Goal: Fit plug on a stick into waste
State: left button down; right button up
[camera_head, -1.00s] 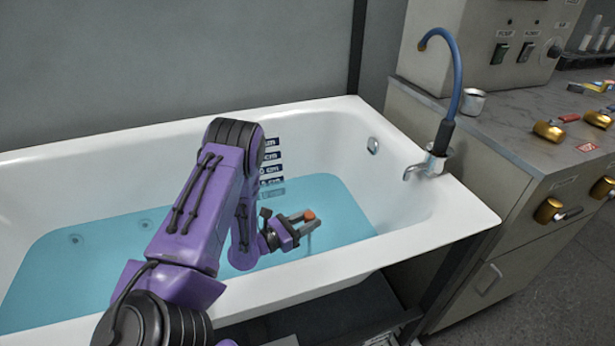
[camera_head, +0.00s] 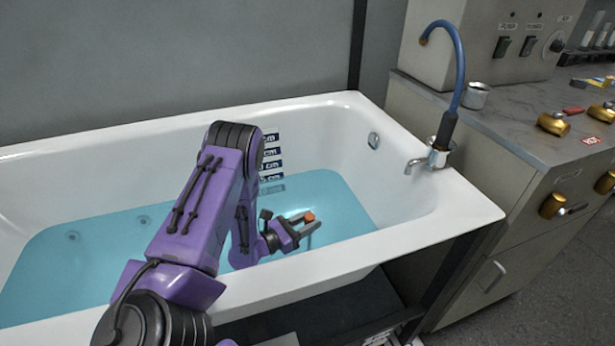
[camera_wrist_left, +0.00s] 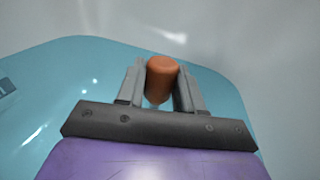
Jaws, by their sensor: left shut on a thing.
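My left gripper (camera_head: 299,221) is over the blue water in the bathtub, near the tub's right end. It is shut on the orange top of the stick (camera_head: 309,216). In the left wrist view the orange stick end (camera_wrist_left: 162,74) sits between the two grey fingers of the gripper (camera_wrist_left: 160,88). A thin pale shaft shows faintly below the orange end in the head view. The plug at the stick's lower end and the waste cannot be made out. My right gripper is not in view.
The white bathtub (camera_head: 440,215) has a tap (camera_head: 430,158) and blue hose on its right rim. A depth scale (camera_head: 271,165) marks the back wall. A counter (camera_head: 500,110) with brass valves stands at the right. The water left of my arm is clear.

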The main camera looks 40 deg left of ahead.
pick_arm(q)
jog(key=shift+f+b, duration=0.6)
jog(key=shift+f, duration=0.3)
jog(key=c, duration=0.6)
grip_release()
jog(key=shift+c, duration=0.2)
jog(key=p+v, duration=0.1)
jog(key=v, duration=0.9)
jog(key=shift+s, duration=0.3)
